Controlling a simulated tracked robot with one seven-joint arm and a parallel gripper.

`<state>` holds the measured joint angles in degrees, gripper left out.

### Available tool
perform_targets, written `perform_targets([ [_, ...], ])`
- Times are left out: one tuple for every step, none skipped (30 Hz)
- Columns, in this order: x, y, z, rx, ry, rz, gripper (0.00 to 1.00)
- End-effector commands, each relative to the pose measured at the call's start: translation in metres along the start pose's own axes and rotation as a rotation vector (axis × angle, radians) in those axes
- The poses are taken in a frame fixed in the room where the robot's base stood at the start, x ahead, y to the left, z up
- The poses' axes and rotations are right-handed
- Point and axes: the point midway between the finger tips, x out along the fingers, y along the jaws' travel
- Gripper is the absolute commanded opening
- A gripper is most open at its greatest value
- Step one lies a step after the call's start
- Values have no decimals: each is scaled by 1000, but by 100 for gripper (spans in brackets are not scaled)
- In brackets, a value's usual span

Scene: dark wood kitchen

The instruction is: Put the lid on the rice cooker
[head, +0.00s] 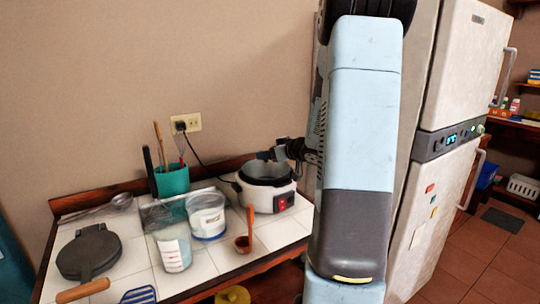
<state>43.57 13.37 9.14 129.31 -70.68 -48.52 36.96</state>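The rice cooker (270,200) is white with a red switch on its front. It stands on the white tiled counter near its right end, upright, and its dark rim and grey inside show at the top. My gripper (272,155) is dark and small in the head view, just above the back of the cooker's rim. My arm comes in from the right and hides part of the area beside the cooker. I cannot tell whether the fingers are open or shut, or whether they touch the cooker. I cannot make out a separate lid for certain.
A dark round pan (89,254) lies farther left. A tall fridge (440,190) stands right.

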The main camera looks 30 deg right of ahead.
Motion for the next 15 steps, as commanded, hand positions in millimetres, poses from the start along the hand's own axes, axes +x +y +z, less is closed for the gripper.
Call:
perform_targets([
  [-2,0,-4,-2,1,2,64],
  [-3,0,-7,-2,1,2,64],
  [-6,1,-10,-2,0,2,64],
  [-12,1,-9,-2,0,3,64],
  [-17,0,-9,-2,1,3,64],
  [-24,1,-9,-2,1,3,64],
  [-30,1,-9,-1,0,4,64],
  [-37,1,-9,-1,1,5,64],
  [-44,1,-9,-2,1,3,64],
  [-50,1,-9,-1,1,4,64],
  [-56,1,-9,-1,1,4,64],
  [-64,1,-9,-2,1,4,64],
  [-70,0,-9,-2,1,3,64],
  [-76,0,-8,-2,0,3,64],
  [-84,1,-9,-1,1,4,64],
])
